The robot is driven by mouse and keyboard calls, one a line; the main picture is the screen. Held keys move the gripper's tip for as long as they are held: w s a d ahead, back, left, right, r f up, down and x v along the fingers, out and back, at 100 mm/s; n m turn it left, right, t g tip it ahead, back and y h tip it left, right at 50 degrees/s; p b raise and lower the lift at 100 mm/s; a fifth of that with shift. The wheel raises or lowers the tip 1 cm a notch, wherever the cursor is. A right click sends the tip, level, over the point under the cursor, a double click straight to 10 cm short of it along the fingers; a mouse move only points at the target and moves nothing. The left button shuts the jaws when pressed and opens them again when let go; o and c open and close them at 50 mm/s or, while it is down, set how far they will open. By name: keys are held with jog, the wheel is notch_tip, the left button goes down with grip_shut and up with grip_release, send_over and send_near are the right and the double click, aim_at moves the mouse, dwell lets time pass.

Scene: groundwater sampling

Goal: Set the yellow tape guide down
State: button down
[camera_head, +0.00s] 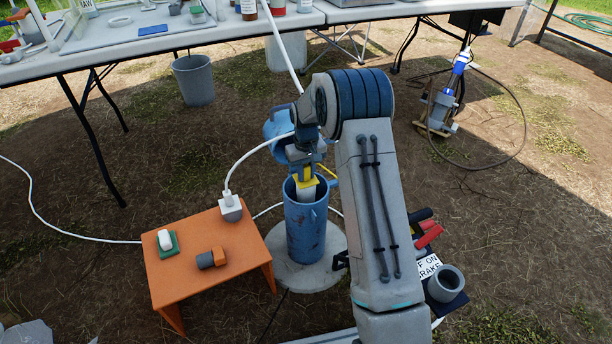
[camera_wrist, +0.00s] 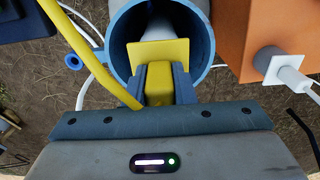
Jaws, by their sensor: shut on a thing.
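The yellow tape guide (camera_head: 306,183) is between the fingers of my gripper (camera_head: 304,172), at the mouth of the blue well pipe (camera_head: 305,232). In the wrist view, my gripper (camera_wrist: 165,84) is shut on the guide's yellow block, and its flat yellow plate (camera_wrist: 158,52) extends over the opening of the blue pipe (camera_wrist: 205,24). A yellow strip (camera_wrist: 98,52) runs off to the upper left. A white cylinder (camera_head: 308,194) shows below the guide inside the pipe. I cannot tell whether the guide touches the rim.
A small orange table (camera_head: 212,262) stands left of the pipe, holding a grey block with a white cable (camera_head: 231,208), a green block (camera_head: 167,243) and a grey-and-orange piece (camera_head: 212,258). A grey cup (camera_head: 446,284) is at right. A long white table (camera_head: 225,32) stands behind.

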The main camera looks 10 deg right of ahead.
jog(key=shift+f, duration=0.15)
jog(key=c, duration=1.2)
grip_release()
